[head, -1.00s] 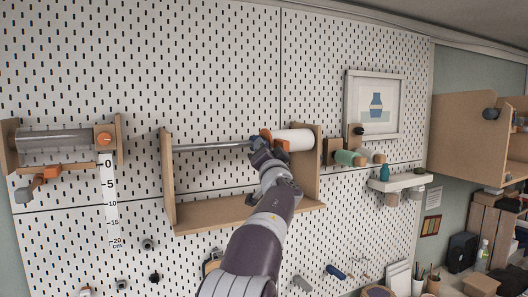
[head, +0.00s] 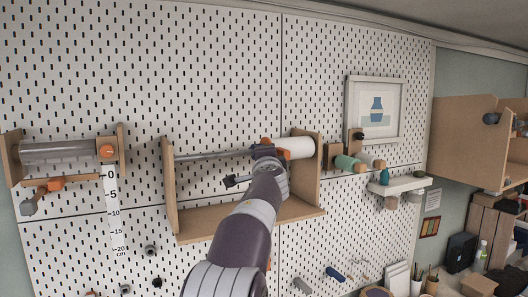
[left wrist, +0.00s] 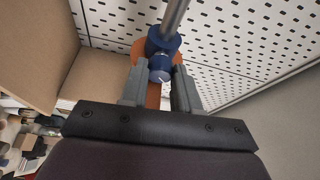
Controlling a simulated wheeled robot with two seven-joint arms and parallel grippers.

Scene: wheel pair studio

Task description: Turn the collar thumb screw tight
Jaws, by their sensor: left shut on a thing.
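In the head view a blue collar (head: 263,152) sits on a grey metal rod (head: 212,154), beside an orange disc (head: 266,141) and a white roll (head: 300,147). In the left wrist view the collar (left wrist: 163,43) is around the rod (left wrist: 174,14), against the orange disc (left wrist: 139,48). Its blue thumb screw (left wrist: 160,70) points toward my palm. My left gripper (left wrist: 160,84) has one grey finger on each side of the screw head and is shut on it. In the head view my left arm hides part of the collar and the screw. My right gripper is not in view.
The rod and roll hang in a wooden box frame (head: 235,217) on a white pegboard (head: 220,70). A second roll holder (head: 65,150) hangs at the left, above a ruler strip (head: 112,215).

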